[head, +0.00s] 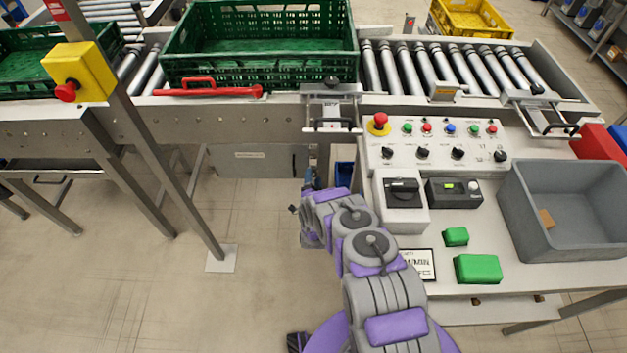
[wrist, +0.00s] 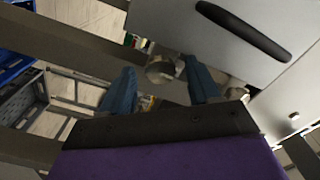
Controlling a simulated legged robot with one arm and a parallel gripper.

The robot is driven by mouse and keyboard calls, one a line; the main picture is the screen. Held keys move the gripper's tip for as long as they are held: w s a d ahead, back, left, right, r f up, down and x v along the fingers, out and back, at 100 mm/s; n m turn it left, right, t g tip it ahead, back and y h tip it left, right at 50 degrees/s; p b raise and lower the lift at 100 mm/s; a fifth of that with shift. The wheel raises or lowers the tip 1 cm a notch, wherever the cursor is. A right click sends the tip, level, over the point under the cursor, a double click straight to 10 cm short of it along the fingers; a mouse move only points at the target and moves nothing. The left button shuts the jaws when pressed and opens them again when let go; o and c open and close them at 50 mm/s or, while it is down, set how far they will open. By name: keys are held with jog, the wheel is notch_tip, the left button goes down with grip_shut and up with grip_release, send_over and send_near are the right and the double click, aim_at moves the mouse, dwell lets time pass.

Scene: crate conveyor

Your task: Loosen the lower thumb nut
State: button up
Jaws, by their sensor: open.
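In the wrist view, a round grey metal knob (wrist: 160,70) shows between and beyond my fingertips; it looks like a thumb nut, but I cannot tell whether it is the lower one. My gripper (wrist: 159,66) has its two blue fingers spread, one on each side of the knob in the picture. I see no clear contact. In the head view my gripper (head: 311,172) reaches down beside the conveyor frame, left of the control panel. The knob is not distinguishable there, and my arm hides part of that spot.
A grey panel with a black handle (wrist: 243,30) lies close to the right finger. The conveyor holds a green crate (head: 262,72). The control panel (head: 440,133), a grey bin (head: 520,205) and green blocks (head: 478,268) are right of my arm.

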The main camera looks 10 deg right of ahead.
jog(key=c, duration=1)
jog(key=shift+c, duration=0.2)
jog(key=shift+n, duration=0.3)
jog(key=shift+a+n, duration=0.15)
jog(key=shift+n, duration=8.35)
